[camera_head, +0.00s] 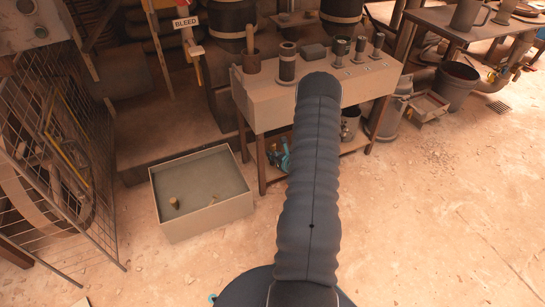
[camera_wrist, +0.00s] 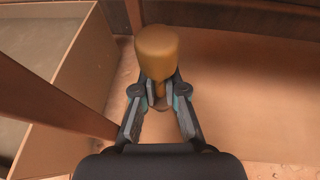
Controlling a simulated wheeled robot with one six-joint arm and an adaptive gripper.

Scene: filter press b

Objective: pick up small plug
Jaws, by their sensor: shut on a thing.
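The small plug, a tan cylinder with a rounded top and a narrower stem (camera_wrist: 157,52), is between my gripper's fingertips (camera_wrist: 160,93) in the wrist view. The fingers are shut on the narrower part below its wide head. In the head view my gripper (camera_head: 281,157) shows only partly, beside the front left leg of the bench and right of the open box.
The grey open box (camera_head: 208,221) holds two small tan pieces and also shows in the wrist view (camera_wrist: 65,72). The bench (camera_head: 320,97) carries several cylinders, with its leg (camera_wrist: 62,105) close by my gripper. Open floor (camera_head: 430,220) lies at right.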

